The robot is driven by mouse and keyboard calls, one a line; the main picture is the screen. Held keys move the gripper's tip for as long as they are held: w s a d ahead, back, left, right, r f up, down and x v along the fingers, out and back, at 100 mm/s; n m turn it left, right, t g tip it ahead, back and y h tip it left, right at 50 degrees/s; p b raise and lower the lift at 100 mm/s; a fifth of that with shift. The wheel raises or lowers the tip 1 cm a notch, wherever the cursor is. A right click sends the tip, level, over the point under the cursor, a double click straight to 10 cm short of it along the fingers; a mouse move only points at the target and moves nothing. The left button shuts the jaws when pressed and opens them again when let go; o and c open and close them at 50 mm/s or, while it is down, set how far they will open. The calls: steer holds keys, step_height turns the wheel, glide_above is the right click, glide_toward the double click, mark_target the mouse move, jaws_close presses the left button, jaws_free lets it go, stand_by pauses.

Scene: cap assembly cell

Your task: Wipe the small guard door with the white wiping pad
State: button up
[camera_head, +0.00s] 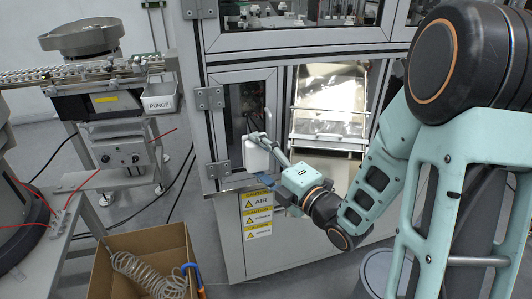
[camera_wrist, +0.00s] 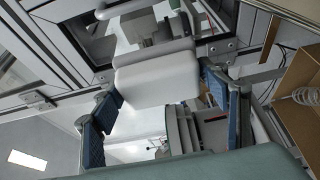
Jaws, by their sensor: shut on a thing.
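The white wiping pad (camera_head: 257,156) is a pale block held between the fingers of my gripper (camera_head: 262,165). In the wrist view the pad (camera_wrist: 157,78) sits between the two blue-lined fingers of my gripper (camera_wrist: 158,103). The small guard door (camera_head: 228,78) has a grey frame, a dark window and hinges on its left side. The pad is in front of the door's lower part and hides some of it. I cannot tell whether the pad touches the door.
To the door's right is an opening with a shiny sloped panel (camera_head: 329,95). Yellow warning labels (camera_head: 257,213) are below the door. An open cardboard box (camera_head: 180,238) with a coiled hose stands on the floor, left front. A PURGE bin (camera_head: 160,103) hangs at the left.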

mark_target(239, 114)
steer(key=shift+w+a+p, duration=0.3)
steer(key=shift+w+p, duration=0.1)
steer(key=shift+w, duration=0.25)
steer(key=w+a+p, duration=0.1)
steer(key=w+p, duration=0.1)
steer(key=w, duration=0.4)
steer(key=shift+w+a, duration=0.15)
steer(key=shift+a, duration=0.25)
steer(key=shift+w+a+b, duration=0.25)
steer(key=shift+w+b, duration=0.1)
steer(key=shift+w, duration=0.6)
steer(key=shift+r, duration=0.1)
steer(key=shift+s+r+p, duration=0.15)
steer(key=shift+r+p, duration=0.2)
steer(key=shift+r, duration=0.65)
steer(key=shift+r+p, duration=0.4)
steer(key=shift+r, duration=1.05)
steer(key=shift+r+p, duration=0.6)
steer(key=shift+r, duration=1.4)
steer(key=shift+f, duration=0.1)
